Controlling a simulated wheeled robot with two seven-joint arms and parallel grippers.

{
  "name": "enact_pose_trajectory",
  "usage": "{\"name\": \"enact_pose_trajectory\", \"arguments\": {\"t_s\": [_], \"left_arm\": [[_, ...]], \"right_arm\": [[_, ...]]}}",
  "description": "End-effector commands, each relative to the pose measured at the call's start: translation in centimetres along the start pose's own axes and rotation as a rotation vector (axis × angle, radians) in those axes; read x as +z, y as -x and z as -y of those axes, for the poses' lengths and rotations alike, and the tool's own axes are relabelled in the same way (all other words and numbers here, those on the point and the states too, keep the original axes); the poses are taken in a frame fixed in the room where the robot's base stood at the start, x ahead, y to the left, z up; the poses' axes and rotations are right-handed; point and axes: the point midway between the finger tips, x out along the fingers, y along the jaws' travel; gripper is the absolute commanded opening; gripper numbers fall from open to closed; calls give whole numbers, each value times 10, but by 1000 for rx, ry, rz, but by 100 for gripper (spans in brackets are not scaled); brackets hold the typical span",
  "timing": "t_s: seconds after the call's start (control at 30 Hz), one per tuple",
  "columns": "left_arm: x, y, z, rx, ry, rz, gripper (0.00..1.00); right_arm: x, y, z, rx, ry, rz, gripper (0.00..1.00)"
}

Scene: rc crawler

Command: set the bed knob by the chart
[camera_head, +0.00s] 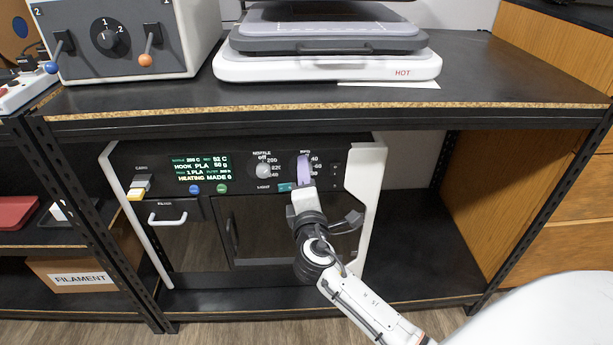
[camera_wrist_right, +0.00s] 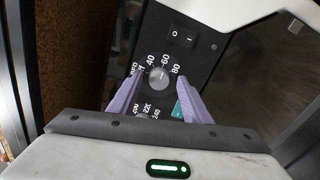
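The bed knob (camera_wrist_right: 159,77) is a small round grey knob on the black printer panel, with marks 40, 60 and 80 around it. Its pointer is too small to read surely. My right gripper (camera_wrist_right: 158,80) has its two purple fingers on either side of the knob, with a gap showing at each side. In the head view my right gripper (camera_head: 304,168) covers most of the knob. The nozzle knob (camera_head: 263,170) is left of it. The green display (camera_head: 201,168) seems to read bed 52 C, PLA and HEATING. No readable chart shows. My left gripper is out of view.
The printer (camera_head: 190,235) stands on a lower shelf, with a white side frame (camera_head: 364,190) close right of my gripper. A rocker switch (camera_wrist_right: 182,38) is near the knob. The upper shelf edge (camera_head: 330,113) runs above. The shelf right of the printer is free.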

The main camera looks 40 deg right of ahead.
Motion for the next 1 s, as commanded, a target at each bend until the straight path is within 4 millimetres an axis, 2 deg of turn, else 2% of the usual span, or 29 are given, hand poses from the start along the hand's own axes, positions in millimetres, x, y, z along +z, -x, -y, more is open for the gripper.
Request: {"name": "enact_pose_trajectory", "arguments": {"t_s": [0.27,0.37,0.7,0.83,1.0], "left_arm": [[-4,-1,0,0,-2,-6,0],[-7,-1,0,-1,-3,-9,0],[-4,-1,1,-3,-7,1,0],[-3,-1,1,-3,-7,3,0],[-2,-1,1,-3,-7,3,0]], "right_arm": [[0,5,-1,2,0,0,44],[0,19,0,0,-1,-2,44],[0,83,0,-1,0,0,44],[0,97,0,0,1,0,44],[0,103,-1,1,0,1,44]]}}
